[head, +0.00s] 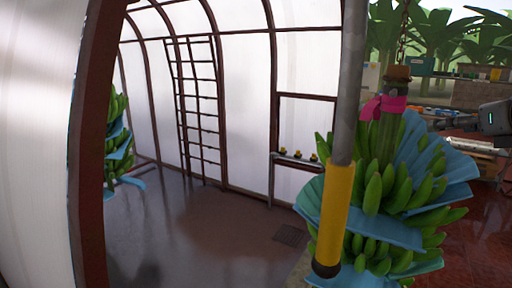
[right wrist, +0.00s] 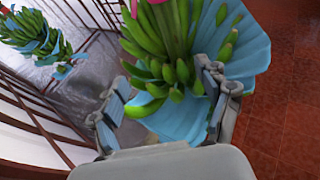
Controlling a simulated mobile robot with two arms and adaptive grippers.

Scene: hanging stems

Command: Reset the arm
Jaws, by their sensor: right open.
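A hanging banana stem (head: 385,190) with green bunches and blue sheets between them fills the right of the head view. A pink ribbon (head: 384,107) is tied near its top. The stem also shows in the right wrist view (right wrist: 165,45), just beyond my right gripper (right wrist: 165,108). That gripper is open, its two fingers spread apart, with bananas and blue sheet showing beyond the gap. Whether the fingers touch the stem is unclear. Part of my right arm (head: 495,117) shows at the right edge of the head view. My left gripper is not in view.
A grey pole with a yellow sleeve (head: 333,215) stands upright in front of the stem. Another banana stem (head: 116,140) hangs at the left behind a brown post (head: 88,150). A ladder-like rack (head: 197,108) stands by the white wall. The floor (head: 190,225) between is clear.

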